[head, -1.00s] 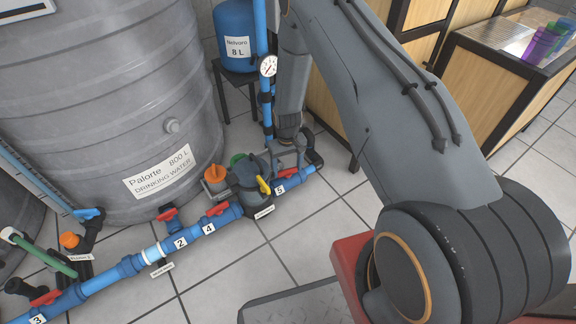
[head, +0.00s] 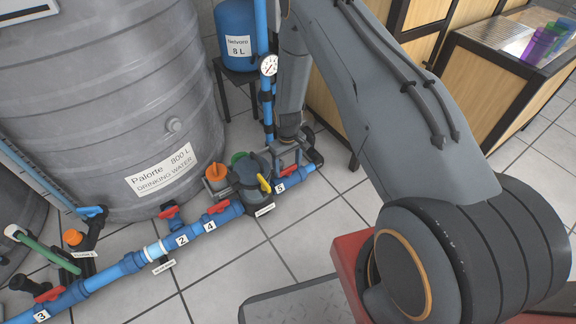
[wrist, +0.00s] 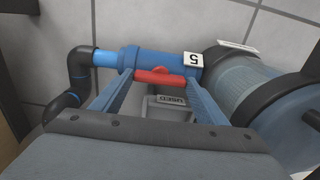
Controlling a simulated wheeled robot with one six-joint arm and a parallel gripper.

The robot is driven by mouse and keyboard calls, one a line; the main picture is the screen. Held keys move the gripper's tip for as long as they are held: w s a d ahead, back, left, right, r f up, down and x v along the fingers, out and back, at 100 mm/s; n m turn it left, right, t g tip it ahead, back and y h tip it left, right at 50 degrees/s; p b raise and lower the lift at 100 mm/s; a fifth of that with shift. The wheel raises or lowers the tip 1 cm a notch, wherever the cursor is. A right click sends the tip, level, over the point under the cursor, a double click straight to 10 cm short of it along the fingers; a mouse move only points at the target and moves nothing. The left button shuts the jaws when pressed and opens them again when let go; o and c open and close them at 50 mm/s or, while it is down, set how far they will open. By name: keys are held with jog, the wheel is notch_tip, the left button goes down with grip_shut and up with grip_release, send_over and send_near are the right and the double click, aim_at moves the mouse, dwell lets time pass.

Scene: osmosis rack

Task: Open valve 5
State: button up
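Valve 5 is a blue valve with a red handle (wrist: 158,77) in a blue pipe, beside a white label "5" (wrist: 193,58). In the wrist view the handle lies roughly along the pipe. My gripper (wrist: 159,74) is open, with one blue-tinted finger at each end of the handle. The handle lies between the fingertips; whether they touch it I cannot tell. In the head view the label "5" (head: 280,188) shows on the pipe, and a little of the red handle (head: 291,171) shows below my gripper (head: 287,158).
A grey filter housing with a yellow handle (head: 264,184) stands close left of valve 5 and shows at right in the wrist view (wrist: 258,95). A black elbow (wrist: 78,68) is on the other side. A large grey tank (head: 100,110) and a gauge (head: 268,65) stand behind.

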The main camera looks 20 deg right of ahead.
aim_at(287, 168)
jog(key=o, duration=0.4)
jog(key=shift+o, duration=0.2)
jog(key=shift+r, duration=0.1)
notch_tip(287, 168, up, 8)
jog(key=p, duration=0.2)
jog(key=shift+p, duration=0.3)
